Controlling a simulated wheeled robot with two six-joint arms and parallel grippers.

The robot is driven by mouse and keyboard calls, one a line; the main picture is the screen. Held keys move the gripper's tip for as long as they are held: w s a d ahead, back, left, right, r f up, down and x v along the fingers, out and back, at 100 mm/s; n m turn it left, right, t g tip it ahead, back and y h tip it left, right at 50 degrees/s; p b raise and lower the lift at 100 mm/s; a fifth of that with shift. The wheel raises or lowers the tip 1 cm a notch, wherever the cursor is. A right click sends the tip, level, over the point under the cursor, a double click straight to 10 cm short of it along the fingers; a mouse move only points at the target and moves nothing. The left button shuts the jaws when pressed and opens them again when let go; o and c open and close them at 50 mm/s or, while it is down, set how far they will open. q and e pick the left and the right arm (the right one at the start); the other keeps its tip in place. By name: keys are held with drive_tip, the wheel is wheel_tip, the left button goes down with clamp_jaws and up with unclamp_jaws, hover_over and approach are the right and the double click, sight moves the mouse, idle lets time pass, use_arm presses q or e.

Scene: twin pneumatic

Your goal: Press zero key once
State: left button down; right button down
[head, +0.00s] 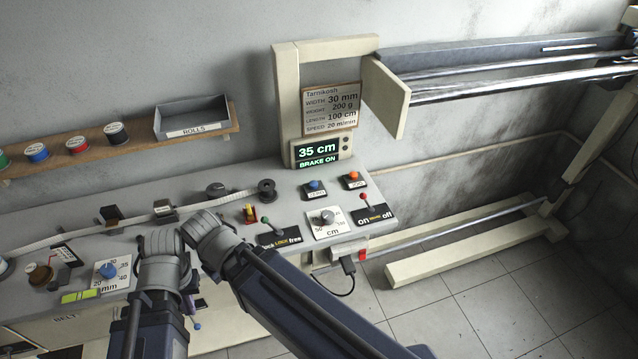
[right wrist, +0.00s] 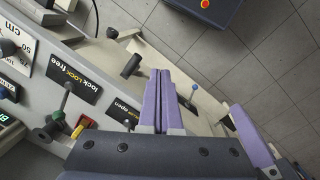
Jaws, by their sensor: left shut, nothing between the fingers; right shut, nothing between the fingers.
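The zero key is a blue button (head: 315,185) on a small dark base with a white label, on the grey panel below the display in the head view. The display (head: 318,151) reads 35 cm and BRAKE ON. My left gripper (head: 187,281) is low at the front of the bench, left of and well apart from the key; its fingers are hard to make out. My right gripper's purple fingers (right wrist: 165,95) are shut and empty in the right wrist view, beyond the lock/free lever. In the head view my right arm hides them.
An orange key (head: 352,177) sits right of the blue one. A red-knobbed on/off lever (head: 364,198), a cm dial (head: 327,217) and a green-knobbed lock/free lever (head: 266,221) stand in front. A black spool (head: 267,187) lies left. Space above the keys is clear.

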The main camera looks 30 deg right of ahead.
drive_tip(key=shift+w, duration=0.1)
wheel_tip(320, 180, up, 4)
drive_tip(key=m+t+h+b, duration=0.3)
drive_tip(key=m+t+h, duration=0.2)
drive_tip(key=m+h, duration=0.2)
hover_over(312, 185)
drive_tip(key=shift+f, duration=0.15)
wheel_tip(312, 185, down, 9)
drive_tip(key=b, duration=0.8)
drive_tip(key=shift+r, duration=0.2)
drive_tip(key=shift+b, duration=0.3)
drive_tip(key=shift+f+b, duration=0.35)
drive_tip(key=shift+f, duration=0.05)
